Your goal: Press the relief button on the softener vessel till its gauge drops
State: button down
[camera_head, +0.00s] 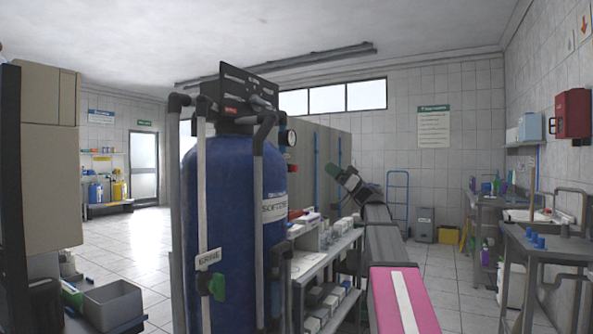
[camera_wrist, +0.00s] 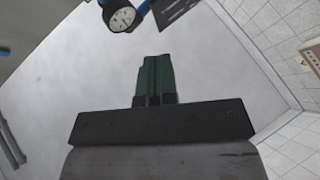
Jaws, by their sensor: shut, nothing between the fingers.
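The softener vessel (camera_head: 232,185) is a tall blue tank with a black head and grey pipes, left of centre in the head view. Its round white gauge (camera_head: 291,137) faces right near the top. A gauge (camera_wrist: 122,18) with a dark needle also shows at the top edge of the wrist view; its reading is too small to tell. A small red part (camera_head: 292,168) below the gauge may be the relief button; I cannot tell. My gripper (camera_head: 334,169) is shut and empty, right of the vessel and apart from it. Its green fingers (camera_wrist: 157,60) are together in the wrist view.
A shelf rack (camera_head: 325,255) with white boxes stands right of the vessel, close to my arm. Grey panels (camera_head: 325,150) stand behind. A blue hand truck (camera_head: 398,200) and side tables (camera_head: 540,240) are farther right. Floor (camera_head: 445,270) is clear between them.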

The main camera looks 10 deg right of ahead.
jog(key=w+a, duration=0.5)
jog(key=a, duration=0.2)
dwell(0.4)
jog(key=shift+w+a, duration=0.15)
dwell(1.8)
jog(key=shift+w+a, duration=0.2)
jog(key=shift+a, duration=0.05)
jog(key=shift+w+a, duration=0.3)
jog(key=shift+a, duration=0.1)
dwell(1.8)
jog(key=shift+s+d, duration=0.55)
jog(key=shift+d, duration=0.2)
jog(key=s+d, duration=0.1)
jog(key=d, duration=0.1)
jog(key=s+d, duration=0.2)
dwell(0.7)
